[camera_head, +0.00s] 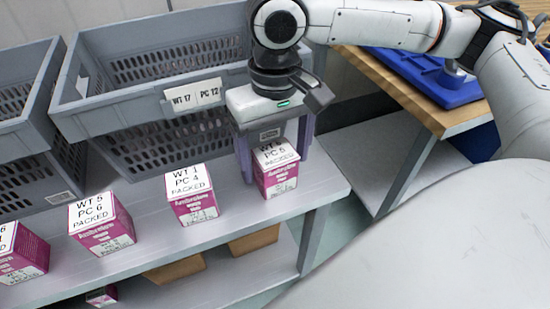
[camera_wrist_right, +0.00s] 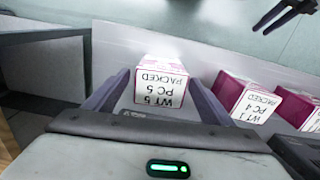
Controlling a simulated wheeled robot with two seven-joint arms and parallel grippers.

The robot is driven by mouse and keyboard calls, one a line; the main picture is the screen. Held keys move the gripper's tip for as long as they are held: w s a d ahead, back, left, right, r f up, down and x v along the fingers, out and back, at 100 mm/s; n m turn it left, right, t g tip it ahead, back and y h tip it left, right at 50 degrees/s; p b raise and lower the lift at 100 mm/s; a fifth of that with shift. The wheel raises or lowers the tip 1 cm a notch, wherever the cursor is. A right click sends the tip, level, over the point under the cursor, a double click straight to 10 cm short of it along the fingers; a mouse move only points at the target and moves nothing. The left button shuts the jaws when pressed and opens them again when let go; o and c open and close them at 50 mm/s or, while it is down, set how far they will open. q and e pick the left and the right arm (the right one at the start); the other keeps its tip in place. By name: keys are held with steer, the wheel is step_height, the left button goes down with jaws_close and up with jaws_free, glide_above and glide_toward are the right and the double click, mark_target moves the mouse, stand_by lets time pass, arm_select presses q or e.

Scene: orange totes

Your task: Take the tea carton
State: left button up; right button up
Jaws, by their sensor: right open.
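A pink and white tea carton (camera_head: 278,180) stands upright near the right end of the upper shelf. Its white top reads "WT 5 PC 5 PACKED", and it also shows in the right wrist view (camera_wrist_right: 160,85). My right gripper (camera_head: 274,160) is open above and around this carton, one finger on each side. In the right wrist view the carton lies between the fingers, with gaps beside it. Similar cartons stand to the left: "WT 1 PC 4" (camera_head: 194,207), "WT 5 PC 6" (camera_head: 103,238) and one cut by the left edge (camera_head: 18,262). A dark forked shape (camera_wrist_right: 285,12), perhaps my left gripper, shows in the right wrist view.
Grey perforated crates (camera_head: 150,62) stand behind the cartons. The shelf (camera_head: 140,190) has a free edge to the right of the carton. Brown boxes (camera_head: 255,240) sit on the lower shelf. A wooden-topped table (camera_head: 450,118) with a blue tray (camera_head: 425,80) stands at right.

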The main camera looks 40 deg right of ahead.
steer(key=c, duration=1.3)
